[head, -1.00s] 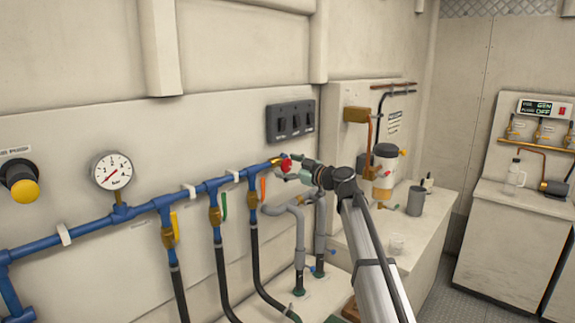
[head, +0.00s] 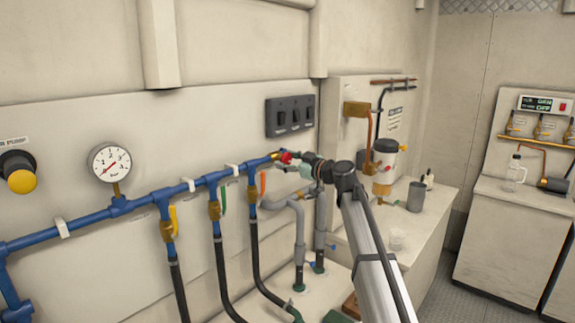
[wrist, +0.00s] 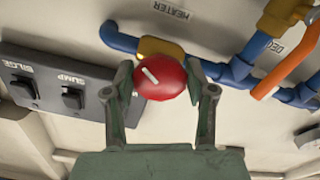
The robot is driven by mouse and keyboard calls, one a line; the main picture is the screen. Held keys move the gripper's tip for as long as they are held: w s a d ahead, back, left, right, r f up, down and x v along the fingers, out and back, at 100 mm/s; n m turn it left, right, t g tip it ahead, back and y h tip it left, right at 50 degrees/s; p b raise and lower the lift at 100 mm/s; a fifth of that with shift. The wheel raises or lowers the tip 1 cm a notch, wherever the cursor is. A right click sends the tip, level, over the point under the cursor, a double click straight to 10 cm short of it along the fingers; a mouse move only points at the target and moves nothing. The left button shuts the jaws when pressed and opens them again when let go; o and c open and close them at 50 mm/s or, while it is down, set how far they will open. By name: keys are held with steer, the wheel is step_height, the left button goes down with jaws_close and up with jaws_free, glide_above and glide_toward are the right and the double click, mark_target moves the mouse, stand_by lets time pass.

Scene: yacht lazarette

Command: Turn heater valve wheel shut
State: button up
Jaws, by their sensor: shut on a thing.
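The heater valve wheel is a red round knob (wrist: 165,82) with a white mark across its face, under a wall label reading HEATER (wrist: 171,10) in the wrist view. It sits at the right end of the blue pipe (head: 150,205) in the head view, where the red wheel (head: 285,157) is small and partly covered. My gripper (wrist: 163,88) has one finger on each side of the wheel and is shut on it. In the head view my gripper (head: 297,163) reaches it from the right.
A black switch panel (head: 290,116) is on the wall just above the wheel. Valves with yellow, green and orange levers (head: 263,184) hang below the blue pipe. A pressure gauge (head: 109,162) stands at left. Grey pipes (head: 299,235) rise below my arm.

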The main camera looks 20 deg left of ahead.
steer(key=m+b, duration=0.2)
steer(key=shift+w+f+b, duration=0.1)
steer(key=shift+f+b, duration=0.1)
steer(key=shift+b, duration=0.2)
steer(key=m+b, duration=0.2)
steer(key=m, duration=0.1)
steer(key=shift+a+r, duration=0.1)
steer(key=m+b, duration=0.1)
steer(key=m, duration=0.1)
steer(key=shift+m, duration=0.4)
steer(key=m+b, duration=0.1)
steer(key=m, duration=0.2)
steer(key=shift+r+m, duration=0.15)
steer(key=shift+m, duration=0.15)
steer(key=m, duration=0.5)
steer(key=shift+r+p, duration=0.1)
steer(key=shift+p, duration=0.25)
steer(key=m+p, duration=0.3)
steer(key=m, duration=0.3)
steer(key=shift+r+m, duration=0.1)
steer(key=shift+m, duration=0.3)
steer(key=m+p, duration=0.4)
steer(key=m, duration=0.2)
steer(key=shift+r, duration=0.1)
steer(key=m+p, duration=0.6)
steer(key=shift+m, duration=0.4)
steer(key=m+p, duration=0.8)
steer(key=m, duration=0.3)
steer(key=shift+f, duration=0.2)
